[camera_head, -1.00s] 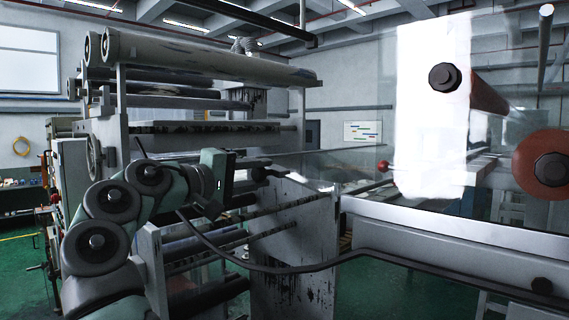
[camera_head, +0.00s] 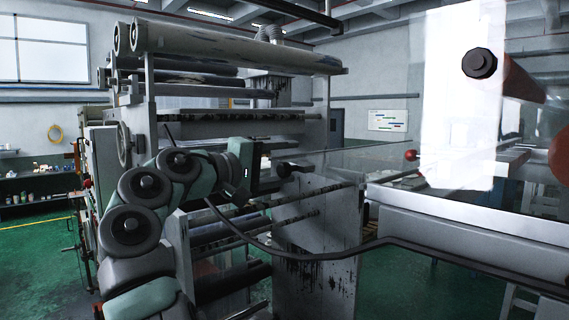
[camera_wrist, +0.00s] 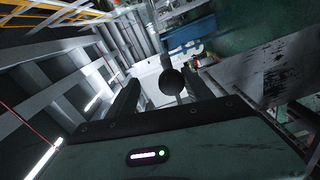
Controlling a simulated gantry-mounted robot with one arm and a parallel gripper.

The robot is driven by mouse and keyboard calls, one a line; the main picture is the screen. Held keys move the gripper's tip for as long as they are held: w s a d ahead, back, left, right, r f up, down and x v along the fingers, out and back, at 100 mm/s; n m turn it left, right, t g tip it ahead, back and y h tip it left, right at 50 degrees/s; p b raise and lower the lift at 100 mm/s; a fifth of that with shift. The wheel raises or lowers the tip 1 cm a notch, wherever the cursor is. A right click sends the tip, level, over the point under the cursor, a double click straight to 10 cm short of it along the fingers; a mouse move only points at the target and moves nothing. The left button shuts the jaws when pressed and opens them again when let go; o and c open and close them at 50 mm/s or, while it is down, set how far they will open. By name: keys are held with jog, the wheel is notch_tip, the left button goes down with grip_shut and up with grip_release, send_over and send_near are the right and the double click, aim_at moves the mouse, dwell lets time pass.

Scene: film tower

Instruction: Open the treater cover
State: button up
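My gripper (camera_head: 285,168) is at the middle of the head view, beside the printing-like roller machine. In the wrist view its two dark fingers (camera_wrist: 162,84) stand apart. A dark round knob (camera_wrist: 173,82) shows between or just beyond them; I cannot tell whether they touch it. In the head view the fingers are small and dark, and the knob there is hard to separate from them. A clear, see-through panel (camera_head: 365,160) runs right from near the gripper. I cannot tell for sure which part is the treater cover.
The roller machine (camera_head: 230,42) stands behind my arm. A red ball knob (camera_head: 411,155) is to the right of my gripper. A white film sheet (camera_head: 455,125) hangs at the right. A dark bar (camera_head: 400,243) crosses in front. Green floor (camera_head: 45,262) is open at the left.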

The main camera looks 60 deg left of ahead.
jog(key=shift+s+r, duration=0.15)
jog(key=b+v, duration=0.2)
jog(key=v, duration=0.8)
jog(key=shift+s, duration=0.3)
